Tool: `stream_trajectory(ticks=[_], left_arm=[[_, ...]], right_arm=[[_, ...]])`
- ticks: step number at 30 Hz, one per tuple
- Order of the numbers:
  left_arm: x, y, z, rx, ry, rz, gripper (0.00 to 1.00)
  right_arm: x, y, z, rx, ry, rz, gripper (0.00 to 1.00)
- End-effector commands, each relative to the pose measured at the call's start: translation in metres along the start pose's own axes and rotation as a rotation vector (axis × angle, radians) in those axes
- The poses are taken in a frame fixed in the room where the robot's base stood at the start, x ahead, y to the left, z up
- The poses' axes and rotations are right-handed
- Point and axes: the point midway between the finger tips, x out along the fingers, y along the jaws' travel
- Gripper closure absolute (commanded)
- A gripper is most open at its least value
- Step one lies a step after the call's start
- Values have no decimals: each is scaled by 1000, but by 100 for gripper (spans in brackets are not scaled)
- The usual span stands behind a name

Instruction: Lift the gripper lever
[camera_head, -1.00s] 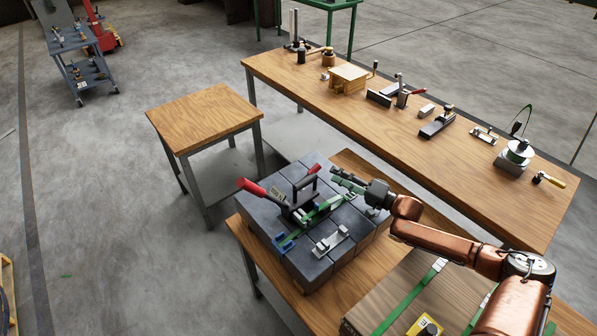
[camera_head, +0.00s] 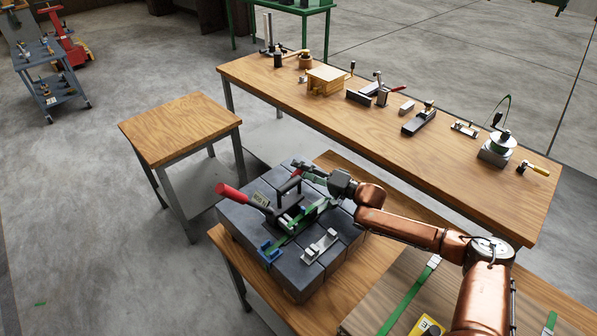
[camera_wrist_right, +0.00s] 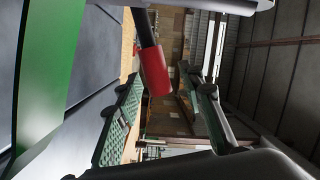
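A strapping tool (camera_head: 284,211) with a long red handle (camera_head: 232,197) sits on the grey blocks in the head view. A shorter dark lever with a red end (camera_head: 297,173) rises from it. My right gripper (camera_head: 303,170) is at this red end. In the right wrist view, the red lever end (camera_wrist_right: 155,70) shows between my two spread fingers (camera_wrist_right: 165,110), with its dark rod coming from the top. The fingers are open, and a gap shows on the red end's right side. Contact on its left side cannot be told. My left gripper is out of view.
The grey block stack (camera_head: 300,278) carries a green strap (camera_head: 275,246), a blue piece (camera_head: 269,252) and a metal seal piece (camera_head: 320,245). A long wooden bench (camera_head: 430,165) with several tools stands behind. A small wooden table (camera_head: 180,127) is at left.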

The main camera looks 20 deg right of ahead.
Motion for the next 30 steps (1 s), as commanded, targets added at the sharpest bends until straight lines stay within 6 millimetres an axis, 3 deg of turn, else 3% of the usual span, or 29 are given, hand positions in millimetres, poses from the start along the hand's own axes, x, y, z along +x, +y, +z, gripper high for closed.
stream_trajectory(ticks=[16, 27, 28, 29, 30], left_arm=[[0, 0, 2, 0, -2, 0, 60], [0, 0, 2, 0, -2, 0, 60], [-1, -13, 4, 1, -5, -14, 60], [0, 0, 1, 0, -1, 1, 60], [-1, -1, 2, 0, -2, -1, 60]], right_arm=[[-1, 0, 0, 1, 0, 0, 100], [-1, 1, 0, 1, 0, 1, 100], [8, -3, 16, 13, -3, -6, 100], [5, -2, 8, 3, -1, 0, 100], [3, -1, 5, 0, -1, 0, 100]])
